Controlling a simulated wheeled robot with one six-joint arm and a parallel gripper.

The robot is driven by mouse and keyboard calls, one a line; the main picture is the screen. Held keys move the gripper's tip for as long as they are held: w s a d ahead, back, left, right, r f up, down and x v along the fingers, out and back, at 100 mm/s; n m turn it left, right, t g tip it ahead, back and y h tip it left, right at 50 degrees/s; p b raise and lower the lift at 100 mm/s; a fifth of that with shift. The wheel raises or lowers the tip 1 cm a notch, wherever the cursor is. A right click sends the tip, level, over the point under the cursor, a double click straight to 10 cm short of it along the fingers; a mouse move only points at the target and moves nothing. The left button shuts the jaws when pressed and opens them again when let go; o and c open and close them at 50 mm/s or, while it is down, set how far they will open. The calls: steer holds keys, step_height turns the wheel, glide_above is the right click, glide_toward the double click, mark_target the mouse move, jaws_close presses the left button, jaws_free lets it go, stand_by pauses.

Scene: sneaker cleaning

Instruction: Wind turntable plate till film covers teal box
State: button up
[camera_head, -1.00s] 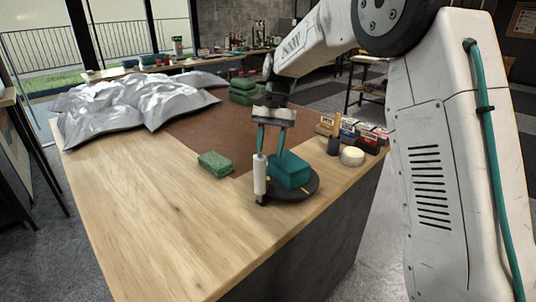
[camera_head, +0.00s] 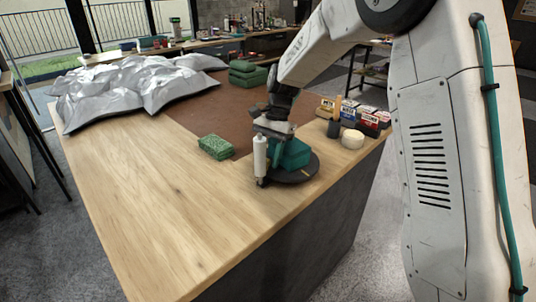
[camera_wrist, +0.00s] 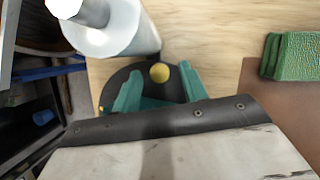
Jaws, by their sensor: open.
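The white film roll (camera_head: 260,156) stands upright at the plate's left side. My gripper (camera_head: 275,158) is low over the plate, just behind the roll, which partly hides its fingers. In the wrist view, my gripper's teal fingers (camera_wrist: 158,86) are open on either side of a yellow knob (camera_wrist: 159,72). The dark plate (camera_wrist: 112,92) and white roll (camera_wrist: 115,30) show there too. I cannot tell whether the fingers touch the knob. No film is clearly visible on the box.
A round white tin (camera_head: 352,139), a dark cup (camera_head: 333,129) and several small boxes (camera_head: 368,121) stand to the right. The front left wood is clear.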

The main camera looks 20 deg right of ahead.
jaws_close()
steer(key=shift+s+d+n+g, duration=0.25)
steer(key=shift+s+n, duration=0.25)
steer(key=shift+n, duration=0.3)
jaws_free()
steer(key=v, duration=0.7)
steer(key=shift+r, duration=0.45)
steer(key=shift+w+a, duration=0.1)
steer(key=shift+c, duration=0.3)
